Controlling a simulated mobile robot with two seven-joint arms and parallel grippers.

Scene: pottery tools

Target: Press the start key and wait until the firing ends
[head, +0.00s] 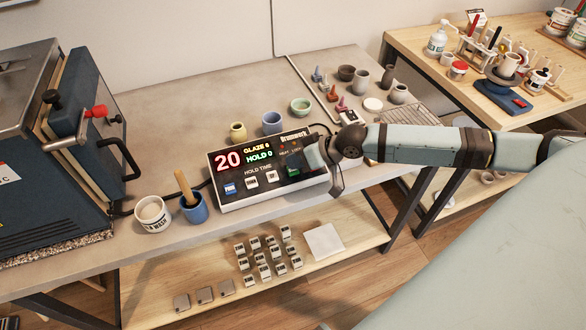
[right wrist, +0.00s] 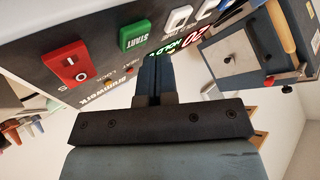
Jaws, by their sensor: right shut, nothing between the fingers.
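The kiln controller (head: 243,205) is a dark panel in a pale case on the bench. Its display (head: 228,160) reads 20 in red, with GLAZE 6 and HOLD 0 beside it. The green START key (head: 293,171) is at the lower right of the panel and also shows in the right wrist view (right wrist: 135,36). My right gripper (head: 312,156) is shut and empty over the panel's right end, close to the START key; contact is not visible. In the right wrist view its fingertips (right wrist: 151,60) appear beside the key. My left gripper is out of view.
A white tub (head: 153,214) and a blue cup (head: 195,208) sit left of the controller. Small pots stand behind it. A red switch (right wrist: 68,65) lies beside the START key.

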